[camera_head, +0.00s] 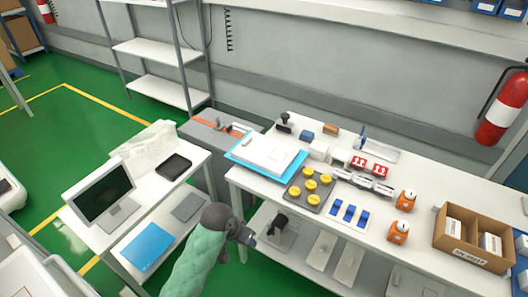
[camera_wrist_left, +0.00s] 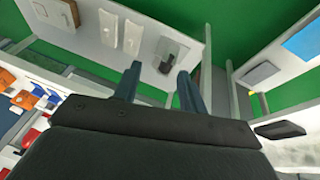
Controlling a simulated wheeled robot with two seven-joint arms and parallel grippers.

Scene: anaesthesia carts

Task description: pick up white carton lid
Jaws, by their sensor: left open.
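A flat white piece (camera_head: 268,154), which may be the white carton lid, lies on a blue tray (camera_head: 238,157) at the left end of the white workbench (camera_head: 262,188). A small white block (camera_head: 319,150) stands right of the tray; I cannot tell for certain which one is the lid. My left gripper (camera_head: 249,238) is in front of and below the bench's left end, apart from both. In the left wrist view its two fingers (camera_wrist_left: 159,70) are spread with nothing between them. My right gripper is not in view.
The bench also holds a dark tray with yellow knobs (camera_head: 311,187), blue parts (camera_head: 349,211), orange items (camera_head: 401,231) and a cardboard box of white cartons (camera_head: 462,258). A lower shelf (camera_head: 318,255) lies under the bench. A desk with a monitor (camera_head: 103,193) stands left.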

